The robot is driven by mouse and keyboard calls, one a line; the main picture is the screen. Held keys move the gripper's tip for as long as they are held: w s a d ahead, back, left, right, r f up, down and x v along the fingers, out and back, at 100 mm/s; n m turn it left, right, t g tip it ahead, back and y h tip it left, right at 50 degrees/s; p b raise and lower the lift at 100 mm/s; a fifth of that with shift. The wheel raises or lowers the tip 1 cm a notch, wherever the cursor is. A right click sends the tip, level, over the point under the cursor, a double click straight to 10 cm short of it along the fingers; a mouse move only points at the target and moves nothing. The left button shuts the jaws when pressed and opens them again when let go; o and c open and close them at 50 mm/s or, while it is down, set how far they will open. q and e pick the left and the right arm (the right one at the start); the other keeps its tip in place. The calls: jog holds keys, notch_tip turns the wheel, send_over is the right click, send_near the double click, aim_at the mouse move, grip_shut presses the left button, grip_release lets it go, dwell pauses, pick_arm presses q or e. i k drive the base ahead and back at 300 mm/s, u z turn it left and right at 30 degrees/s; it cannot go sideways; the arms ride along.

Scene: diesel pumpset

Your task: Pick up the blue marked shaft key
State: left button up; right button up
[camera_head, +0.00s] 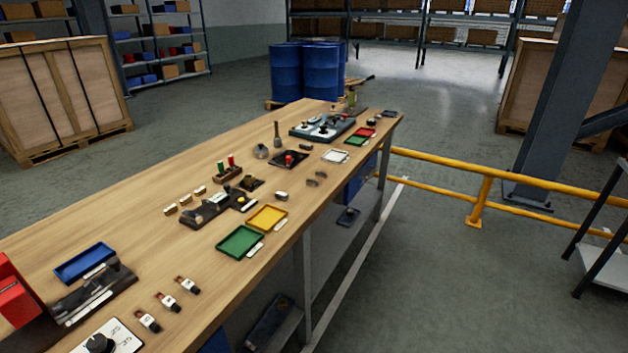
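A long wooden workbench (110,215) runs from the lower left to the middle of the view. I cannot make out which small part is the blue marked shaft key; no blue mark is clear at this size. Several small pale blocks, one of them a block (185,200), lie in a row beside a dark fixture (212,208). Three small dark pieces with white labels, one of them a labelled piece (167,301), lie in a row near the front. Neither of my grippers is in view.
A blue tray (84,262), a green tray (240,241) and a yellow tray (267,217) lie on the bench. A red box (18,290) stands at the left edge. A yellow rail (430,190) and a grey column (560,110) stand to the right, with open floor between.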

aim_at(311, 183)
jog(key=z, duration=1.3)
jog(key=i, duration=2.25)
jog(key=u, duration=3.95)
